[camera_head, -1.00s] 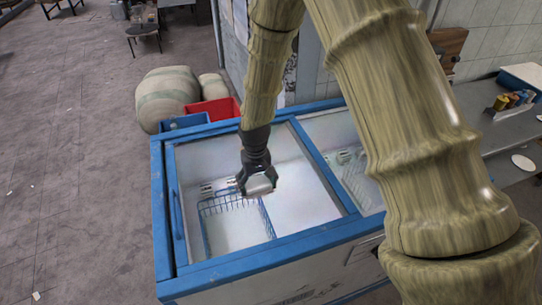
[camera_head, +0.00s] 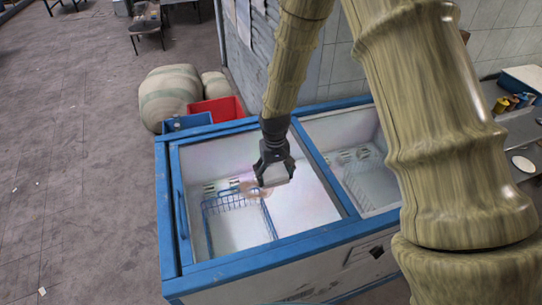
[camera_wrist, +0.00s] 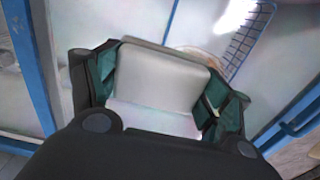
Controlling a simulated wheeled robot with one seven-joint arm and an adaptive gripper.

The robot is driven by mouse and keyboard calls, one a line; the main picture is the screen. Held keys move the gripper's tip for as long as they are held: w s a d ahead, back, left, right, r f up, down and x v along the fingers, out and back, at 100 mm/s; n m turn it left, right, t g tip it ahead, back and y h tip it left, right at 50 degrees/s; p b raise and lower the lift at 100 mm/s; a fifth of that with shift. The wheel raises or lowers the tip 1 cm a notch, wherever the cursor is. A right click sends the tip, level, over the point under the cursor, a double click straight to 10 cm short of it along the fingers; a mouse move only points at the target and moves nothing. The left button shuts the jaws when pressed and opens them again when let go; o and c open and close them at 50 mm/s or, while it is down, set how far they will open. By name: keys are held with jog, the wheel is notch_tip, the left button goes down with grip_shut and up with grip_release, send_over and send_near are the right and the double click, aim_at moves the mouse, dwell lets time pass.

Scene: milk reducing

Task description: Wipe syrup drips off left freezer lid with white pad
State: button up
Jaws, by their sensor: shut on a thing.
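My gripper (camera_head: 274,176) is shut on the white pad (camera_head: 276,175). In the wrist view the pad (camera_wrist: 160,82) is held between both fingers, its broad face showing. The pad is over the left freezer lid (camera_head: 306,205), a clear pane in a blue frame. A brownish smear (camera_head: 254,190) shows on the lid just left of the pad, and part of it (camera_wrist: 205,55) shows behind the pad in the wrist view. Whether the pad touches the glass is hard to tell. The pad and gripper hide some of the lid.
A blue wire basket (camera_head: 236,203) shows through the left lid. The right lid (camera_head: 350,150) lies beyond the middle frame bar. Red (camera_head: 216,109) and blue (camera_head: 188,122) crates and stuffed sacks (camera_head: 167,95) stand behind the freezer. A counter with bottles (camera_head: 510,102) is at right.

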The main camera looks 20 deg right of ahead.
jog(key=shift+r+p, duration=1)
jog(key=shift+r, duration=0.8)
jog(key=shift+a, duration=0.1)
